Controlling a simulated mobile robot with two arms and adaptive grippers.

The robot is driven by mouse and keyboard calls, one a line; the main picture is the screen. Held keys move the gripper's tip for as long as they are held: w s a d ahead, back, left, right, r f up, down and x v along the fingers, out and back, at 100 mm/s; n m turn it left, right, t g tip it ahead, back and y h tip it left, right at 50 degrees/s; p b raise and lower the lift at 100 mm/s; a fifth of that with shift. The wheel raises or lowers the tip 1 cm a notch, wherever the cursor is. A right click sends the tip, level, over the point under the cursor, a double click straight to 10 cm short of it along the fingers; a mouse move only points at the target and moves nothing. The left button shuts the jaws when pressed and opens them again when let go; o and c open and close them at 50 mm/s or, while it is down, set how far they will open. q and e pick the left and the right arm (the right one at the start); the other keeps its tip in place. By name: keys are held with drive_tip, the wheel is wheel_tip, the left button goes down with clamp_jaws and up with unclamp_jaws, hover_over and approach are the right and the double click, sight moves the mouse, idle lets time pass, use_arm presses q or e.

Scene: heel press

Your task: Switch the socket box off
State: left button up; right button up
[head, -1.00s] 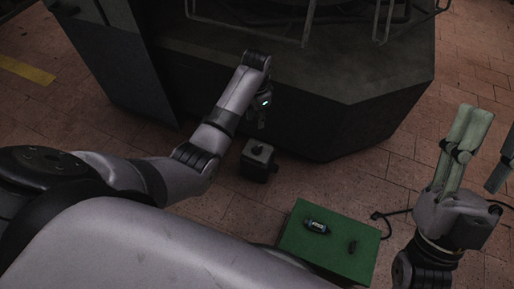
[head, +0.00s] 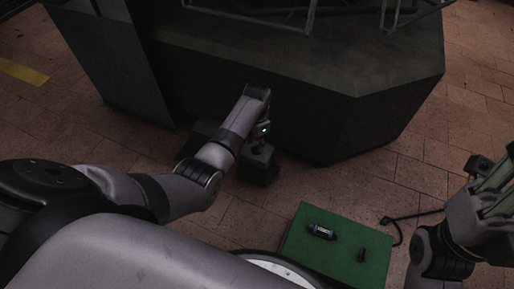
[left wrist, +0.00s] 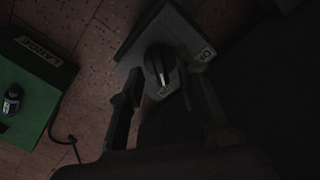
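The socket box (head: 262,160) is a dark box on the floor against the big dark machine base. In the left wrist view its grey top (left wrist: 140,50) carries a round black knob (left wrist: 158,62) with a pale mark pointing down in the picture. Labels stand below and right of the knob, partly hidden and hard to read. My left gripper (head: 258,144) is over the box. Its fingers (left wrist: 165,78) are open on either side of the knob, seemingly apart from it. My right gripper (head: 492,188) is at the right edge, partly cut off, away from the box.
A green box (head: 300,262) stands on the brick floor to the right, with a small bottle (head: 322,231) and a small dark item (head: 361,255) on top. A black cable (head: 398,222) lies beside it. The machine base (head: 330,120) bounds the space behind the socket box.

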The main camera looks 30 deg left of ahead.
use_arm(q)
drive_tip(key=shift+f, duration=0.8)
clamp_jaws()
